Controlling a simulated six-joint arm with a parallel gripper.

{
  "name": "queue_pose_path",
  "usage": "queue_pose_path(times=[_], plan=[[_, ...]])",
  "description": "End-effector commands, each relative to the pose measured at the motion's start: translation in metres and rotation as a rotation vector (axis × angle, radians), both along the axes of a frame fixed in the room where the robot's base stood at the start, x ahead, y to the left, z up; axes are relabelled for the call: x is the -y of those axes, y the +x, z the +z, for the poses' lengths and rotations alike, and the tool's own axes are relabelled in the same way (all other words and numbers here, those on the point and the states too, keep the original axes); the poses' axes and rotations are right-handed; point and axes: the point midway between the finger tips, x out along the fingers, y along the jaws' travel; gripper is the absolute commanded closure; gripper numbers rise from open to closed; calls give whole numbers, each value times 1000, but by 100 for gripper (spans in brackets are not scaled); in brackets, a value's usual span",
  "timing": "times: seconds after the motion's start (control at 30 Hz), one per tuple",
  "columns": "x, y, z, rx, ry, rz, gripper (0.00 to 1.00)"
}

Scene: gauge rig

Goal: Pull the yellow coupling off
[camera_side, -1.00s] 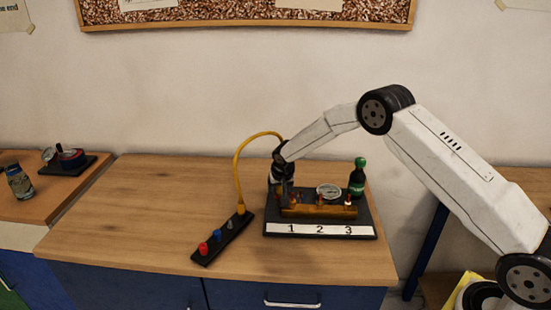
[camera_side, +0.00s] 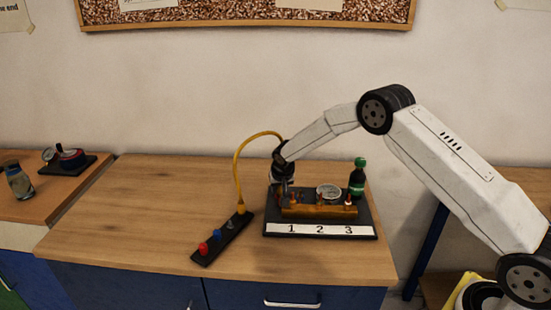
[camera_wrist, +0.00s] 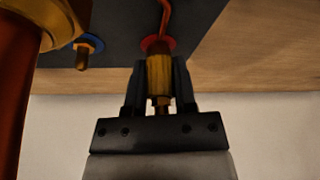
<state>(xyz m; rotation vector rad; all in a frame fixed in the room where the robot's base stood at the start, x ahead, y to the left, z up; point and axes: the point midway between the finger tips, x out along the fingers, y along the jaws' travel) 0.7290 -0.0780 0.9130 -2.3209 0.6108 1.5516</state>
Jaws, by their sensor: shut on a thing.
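In the wrist view, a yellow-brass coupling (camera_wrist: 159,72) stands between the two dark fingers of my gripper (camera_wrist: 160,90). The fingers are shut on it. A red ring (camera_wrist: 157,44) and a thin red line show just beyond its far end. In the side view, my gripper (camera_side: 283,190) is low over the left end of the black board, by number 1. A yellow hose (camera_side: 237,165) arches from a black strip up to my wrist, and its end there is hidden. I cannot tell whether the coupling is still seated.
The numbered board (camera_side: 320,229) carries an orange-brown block (camera_side: 320,211) and a round gauge (camera_side: 328,190). A green-capped bottle (camera_side: 357,178) stands at its back right. The black strip (camera_side: 213,246) with red, blue and grey knobs lies to the left.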

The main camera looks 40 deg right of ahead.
Motion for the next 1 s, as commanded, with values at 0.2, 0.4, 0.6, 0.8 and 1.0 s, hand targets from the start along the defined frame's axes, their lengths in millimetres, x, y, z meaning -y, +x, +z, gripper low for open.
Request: queue_pose_path(times=[0.2,0.4,0.6,0.8,1.0], plan=[[0,1,3,2,-1,0,100],[0,1,7,2,0,0,100],[0,0,13,1,0,0,100],[0,0,20,1,0,-1,100],[0,0,27,1,0,-1,100]])
